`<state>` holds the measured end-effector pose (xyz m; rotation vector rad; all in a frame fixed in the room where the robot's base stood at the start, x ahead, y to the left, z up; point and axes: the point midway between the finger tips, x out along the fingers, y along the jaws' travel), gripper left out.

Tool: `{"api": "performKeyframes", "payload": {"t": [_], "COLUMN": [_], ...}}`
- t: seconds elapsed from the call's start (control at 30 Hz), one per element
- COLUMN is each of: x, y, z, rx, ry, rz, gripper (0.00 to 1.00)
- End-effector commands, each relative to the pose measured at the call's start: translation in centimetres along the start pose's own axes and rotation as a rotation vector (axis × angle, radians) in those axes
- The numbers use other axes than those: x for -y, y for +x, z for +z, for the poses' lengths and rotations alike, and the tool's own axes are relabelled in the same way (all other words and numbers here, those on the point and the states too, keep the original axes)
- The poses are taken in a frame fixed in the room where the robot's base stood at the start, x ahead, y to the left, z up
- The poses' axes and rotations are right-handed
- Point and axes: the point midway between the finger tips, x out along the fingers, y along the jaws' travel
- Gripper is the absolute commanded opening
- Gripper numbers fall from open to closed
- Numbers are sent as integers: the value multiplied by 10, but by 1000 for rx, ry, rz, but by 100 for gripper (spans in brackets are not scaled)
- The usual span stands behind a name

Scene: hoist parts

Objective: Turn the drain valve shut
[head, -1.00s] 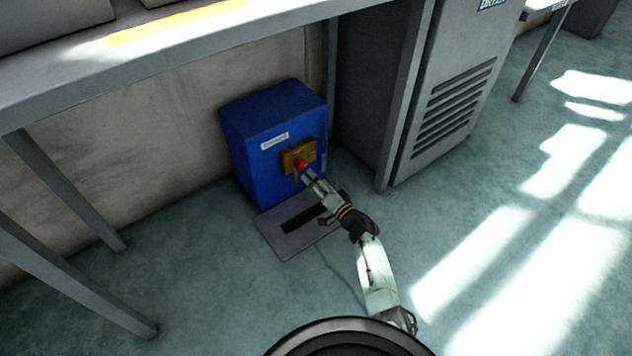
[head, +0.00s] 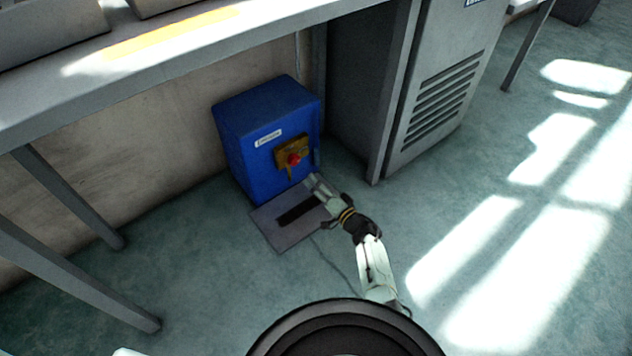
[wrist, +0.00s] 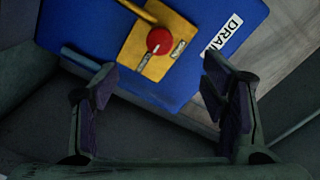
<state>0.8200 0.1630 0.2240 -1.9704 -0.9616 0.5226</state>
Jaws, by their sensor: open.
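The drain valve has a red knob (head: 293,159) and a yellow lever on a yellow plate, on the front of a blue box (head: 250,165). In the head view the lever hangs down from the knob. In the wrist view the red knob (wrist: 159,41) is near the top centre, and the yellow lever (wrist: 137,11) runs to the upper left, cut off by the frame edge. Small labels on the plate are too small to read. My gripper (head: 314,182) is open and empty, below and right of the knob, apart from it. Its fingers also show in the wrist view (wrist: 160,88).
A grey plate with a dark slot (head: 270,225) lies on the floor before the box. A bench (head: 200,60) overhangs at upper left, with legs at left. A grey vented cabinet (head: 400,150) stands right of the box. A short blue stub (wrist: 80,57) sticks out beside the valve. Floor to the right is clear.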

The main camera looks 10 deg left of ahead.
Motion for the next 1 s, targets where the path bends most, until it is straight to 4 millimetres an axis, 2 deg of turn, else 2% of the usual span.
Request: {"api": "performKeyframes", "payload": {"t": [0.23, 0.8, 1.0], "x": [3, 17, 17], "y": [-5, -60, -70], "z": [-3, -11, -11], "rx": [0, -1, 0], "ry": [1, 2, 1], "rz": [1, 2, 1], "gripper": [67, 67, 67]}}
